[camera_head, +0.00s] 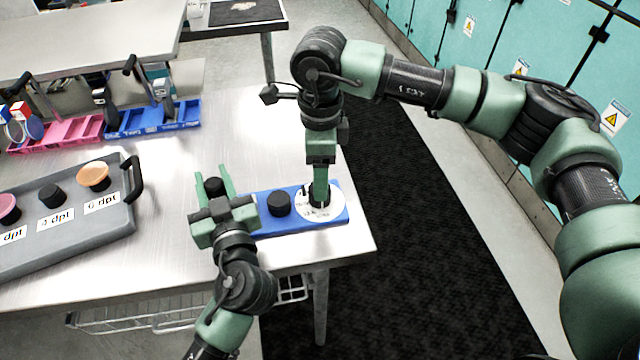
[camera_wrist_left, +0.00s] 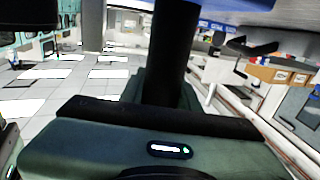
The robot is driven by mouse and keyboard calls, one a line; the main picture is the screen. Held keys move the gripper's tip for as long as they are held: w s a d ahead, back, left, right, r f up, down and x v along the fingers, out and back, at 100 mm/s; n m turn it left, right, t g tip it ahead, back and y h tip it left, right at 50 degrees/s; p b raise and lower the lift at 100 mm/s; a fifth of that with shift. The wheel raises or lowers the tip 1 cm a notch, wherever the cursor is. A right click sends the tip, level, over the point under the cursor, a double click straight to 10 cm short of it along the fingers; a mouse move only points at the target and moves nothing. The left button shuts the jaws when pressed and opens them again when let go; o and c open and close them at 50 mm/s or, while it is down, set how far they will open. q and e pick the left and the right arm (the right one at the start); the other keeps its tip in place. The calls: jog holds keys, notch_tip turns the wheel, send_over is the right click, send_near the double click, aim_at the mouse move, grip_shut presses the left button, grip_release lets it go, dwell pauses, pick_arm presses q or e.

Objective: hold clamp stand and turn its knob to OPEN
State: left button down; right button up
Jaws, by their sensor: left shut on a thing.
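The clamp stand has a long blue base (camera_head: 268,225) on the metal table, with black cylinders on it and a white round dial (camera_head: 335,208) at its right end. My left gripper (camera_head: 214,184) is shut on the black post (camera_head: 213,187) at the left end of the base. In the left wrist view the black post (camera_wrist_left: 172,50) rises from between the jaws, with a blue strip at the top edge. My right gripper (camera_head: 319,200) points straight down over the middle of the dial. It hides most of the knob there, and its jaw state is unclear.
A grey tray (camera_head: 75,235) with several coloured knobs and dpt labels lies at the left. Pink (camera_head: 70,133) and blue (camera_head: 150,120) racks stand behind it. The stand is close to the table's right front corner. Teal cabinets (camera_head: 540,45) line the right side.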

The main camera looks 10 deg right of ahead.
notch_tip(320, 180, up, 7)
dwell(0.3)
pick_arm(q)
jog(key=c, duration=0.9)
grip_release()
jog(key=shift+c, duration=0.2)
pick_arm(e)
jog(key=shift+r, duration=0.1)
pick_arm(q)
notch_tip(320, 180, up, 8)
jog(key=p, duration=0.4)
jog(key=shift+f+p, duration=0.2)
jog(key=shift+p, duration=0.1)
pick_arm(e)
notch_tip(320, 180, up, 5)
jog(key=shift+f, duration=0.2)
pick_arm(q)
jog(key=shift+s+f, duration=0.1)
jog(key=shift+s, duration=0.05)
pick_arm(e)
jog(key=shift+f, duration=0.1)
